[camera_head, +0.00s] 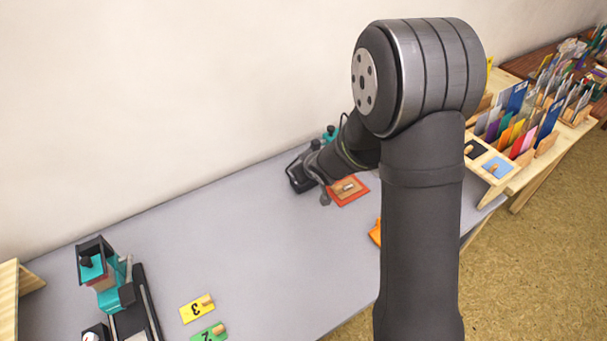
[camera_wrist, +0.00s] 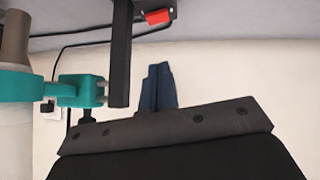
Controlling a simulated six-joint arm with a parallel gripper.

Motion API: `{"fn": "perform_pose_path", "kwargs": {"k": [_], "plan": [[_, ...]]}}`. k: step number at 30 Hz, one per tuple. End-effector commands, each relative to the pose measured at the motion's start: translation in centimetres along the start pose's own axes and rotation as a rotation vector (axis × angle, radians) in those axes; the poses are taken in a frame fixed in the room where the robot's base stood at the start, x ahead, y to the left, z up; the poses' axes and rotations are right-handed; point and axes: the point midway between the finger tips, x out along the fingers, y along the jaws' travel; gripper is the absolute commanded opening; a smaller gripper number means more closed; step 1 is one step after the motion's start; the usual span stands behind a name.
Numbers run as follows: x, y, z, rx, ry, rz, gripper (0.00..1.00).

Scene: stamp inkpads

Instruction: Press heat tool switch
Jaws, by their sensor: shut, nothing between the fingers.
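A small red piece (camera_wrist: 158,17), which looks like the heat tool switch, shows at the top of the wrist view against the grey surface. A black cord runs by it, and a black upright bar (camera_wrist: 121,55) stands just left of it. A teal clamp (camera_wrist: 80,91) joins a grey cylinder (camera_wrist: 14,40) at the left, apparently the heat tool and stand. My gripper (camera_wrist: 157,86) is shut and empty, with its dark fingers below the red piece in the picture; I cannot tell whether they touch. In the head view my gripper (camera_head: 301,180) is low at the table's back edge, and the switch is hidden.
A teal part (camera_head: 330,134) shows behind my arm. An orange-red pad (camera_head: 348,190) lies beside my gripper. Yellow (camera_head: 194,310) and green (camera_head: 206,333) numbered pads and a teal-and-black press (camera_head: 105,280) are at the front left. The middle of the grey table (camera_head: 230,240) is clear.

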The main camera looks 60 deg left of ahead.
Motion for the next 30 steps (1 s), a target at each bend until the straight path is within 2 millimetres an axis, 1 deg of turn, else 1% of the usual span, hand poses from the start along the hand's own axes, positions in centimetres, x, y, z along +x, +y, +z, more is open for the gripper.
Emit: {"fn": "perform_pose_path", "kwargs": {"k": [1, 7, 12, 18, 30], "plan": [[0.9, -0.1, 0.1, 0.001, -0.002, -0.001, 0.0], [4.1, -0.1, 0.0, 0.0, 0.0, -0.001, 0.0], [5.7, 0.0, 1.8, 0.002, -0.002, -0.001, 0.0], [6.7, 0.0, 2.7, 0.0, 0.0, 0.0, 0.0], [6.8, 0.0, 2.8, 0.0, 0.001, 0.0, 0.0]]}}
